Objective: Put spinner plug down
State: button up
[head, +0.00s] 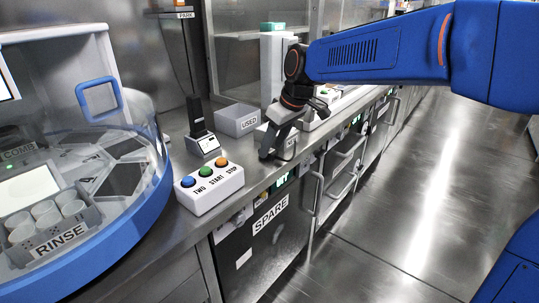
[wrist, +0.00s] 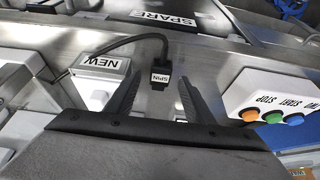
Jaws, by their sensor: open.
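The spinner plug (wrist: 160,78) is a small black plug with a white SPIN label, seen in the wrist view between the fingers of my gripper (wrist: 158,86). A black cable runs from it to the left. Gaps show between the plug and both fingers, so my gripper is open around it. The plug appears to lie on the steel bench, close to its front edge. In the head view my gripper (head: 275,152) points down at the bench top, and the plug cannot be made out there.
A white box with blue, green and orange buttons (head: 209,188) stands on the bench left of my gripper. A white NEW box (wrist: 102,66) is close on the other side. A grey USED bin (head: 237,121) stands behind. The domed machine (head: 150,215) fills the left.

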jog(key=shift+x, duration=0.9)
grip_shut()
